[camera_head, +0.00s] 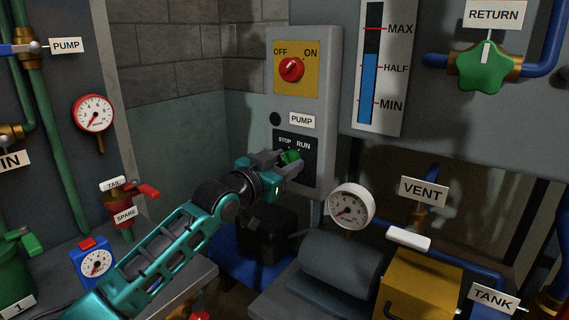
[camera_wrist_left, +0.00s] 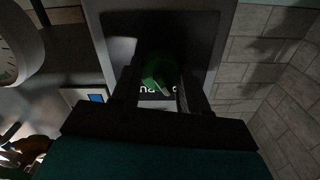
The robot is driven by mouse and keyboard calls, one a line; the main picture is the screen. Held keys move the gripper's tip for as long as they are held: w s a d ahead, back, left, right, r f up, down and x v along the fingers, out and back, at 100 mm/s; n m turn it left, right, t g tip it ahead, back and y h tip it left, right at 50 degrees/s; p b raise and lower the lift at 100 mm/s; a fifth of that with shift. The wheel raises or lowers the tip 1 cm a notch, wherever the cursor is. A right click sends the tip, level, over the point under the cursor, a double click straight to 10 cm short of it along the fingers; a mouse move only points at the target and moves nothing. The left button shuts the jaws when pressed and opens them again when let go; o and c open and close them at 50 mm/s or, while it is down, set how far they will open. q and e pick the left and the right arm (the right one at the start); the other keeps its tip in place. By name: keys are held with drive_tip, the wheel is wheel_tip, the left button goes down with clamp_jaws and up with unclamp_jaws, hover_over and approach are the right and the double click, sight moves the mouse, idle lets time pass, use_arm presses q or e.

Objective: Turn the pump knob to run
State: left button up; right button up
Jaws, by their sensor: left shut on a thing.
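The pump knob (camera_head: 290,156) is green and sits on a black plate marked STOP and RUN, low on the grey control box (camera_head: 312,215). My left gripper (camera_head: 284,160) reaches it from the lower left and is shut on it. In the left wrist view the green knob (camera_wrist_left: 158,70) lies between the two dark fingers (camera_wrist_left: 155,95). A pale mark shows on the knob there, but I cannot tell surely whether it points to STOP or RUN. My right gripper is not in view.
A red OFF/ON switch (camera_head: 291,69) sits above on the same box. A white gauge (camera_head: 351,207) stands close to the right of my left gripper, above a grey motor (camera_head: 340,265). A level gauge (camera_head: 373,75) hangs at upper right.

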use_arm(q)
drive_tip(key=shift+c, duration=1.1)
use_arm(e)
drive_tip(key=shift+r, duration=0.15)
use_arm(q)
drive_tip(key=m+p, duration=0.1)
drive_tip(key=m, duration=0.2)
drive_tip(key=shift+m+p, duration=0.4)
drive_tip(key=m+p, duration=0.1)
drive_tip(key=m, duration=0.1)
drive_tip(key=shift+m, duration=0.4)
drive_tip(key=m+p, duration=0.2)
drive_tip(key=m, duration=0.1)
drive_tip(key=shift+m, duration=0.4)
drive_tip(key=shift+f+m, duration=0.1)
drive_tip(key=shift+m, duration=0.7)
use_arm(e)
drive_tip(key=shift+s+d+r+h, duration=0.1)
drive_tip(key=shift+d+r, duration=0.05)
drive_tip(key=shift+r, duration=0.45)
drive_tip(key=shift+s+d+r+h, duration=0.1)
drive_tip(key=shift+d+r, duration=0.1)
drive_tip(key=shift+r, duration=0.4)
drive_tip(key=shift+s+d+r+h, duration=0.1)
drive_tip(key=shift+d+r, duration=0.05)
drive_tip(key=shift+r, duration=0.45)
use_arm(q)
drive_tip(key=shift+p, duration=0.3)
